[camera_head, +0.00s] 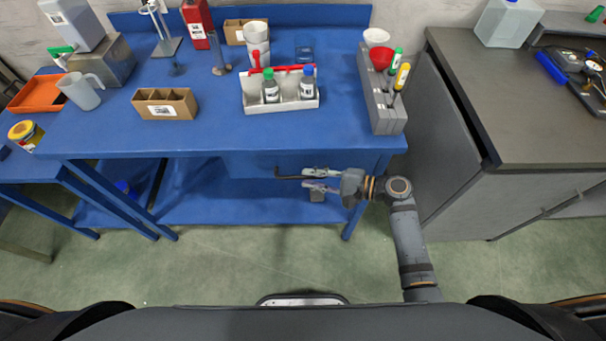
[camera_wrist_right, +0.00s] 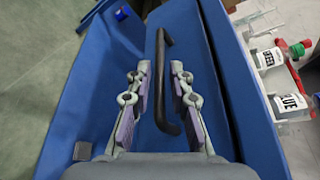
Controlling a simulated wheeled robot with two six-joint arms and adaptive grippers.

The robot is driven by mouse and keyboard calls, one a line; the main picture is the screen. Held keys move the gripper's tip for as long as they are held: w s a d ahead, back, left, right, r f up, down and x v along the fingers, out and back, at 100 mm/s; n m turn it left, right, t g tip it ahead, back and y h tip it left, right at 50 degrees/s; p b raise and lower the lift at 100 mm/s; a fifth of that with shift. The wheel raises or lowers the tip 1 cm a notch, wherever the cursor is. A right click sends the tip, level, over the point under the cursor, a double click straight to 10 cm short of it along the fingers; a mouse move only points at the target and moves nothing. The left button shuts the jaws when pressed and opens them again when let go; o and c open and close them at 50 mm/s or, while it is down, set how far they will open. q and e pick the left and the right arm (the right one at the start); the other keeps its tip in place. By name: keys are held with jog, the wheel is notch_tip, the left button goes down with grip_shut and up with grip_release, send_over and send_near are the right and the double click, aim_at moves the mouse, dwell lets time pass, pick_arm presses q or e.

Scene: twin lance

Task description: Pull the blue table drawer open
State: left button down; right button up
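The blue table (camera_head: 230,135) has a drawer (camera_head: 250,166) under its top, near the right end; its blue front also fills the middle of the right wrist view (camera_wrist_right: 185,35). The drawer carries a black bar handle (camera_wrist_right: 160,70), which shows as a thin dark line in the head view (camera_head: 286,177). My right gripper (camera_head: 305,180) is open at the handle. In the right wrist view its two fingers (camera_wrist_right: 159,76) stand on either side of the bar, with visible gaps. I cannot tell how deep the bar sits between them. My left gripper is not in view.
The tabletop holds a white carrier (camera_head: 282,104) with bottles, a grey rack (camera_head: 383,108) at the right edge and a cardboard box (camera_head: 165,104). A grey cabinet (camera_head: 465,190) stands close right of my right arm. The green floor in front of the table is clear.

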jog(key=shift+x, duration=1.5)
grip_shut()
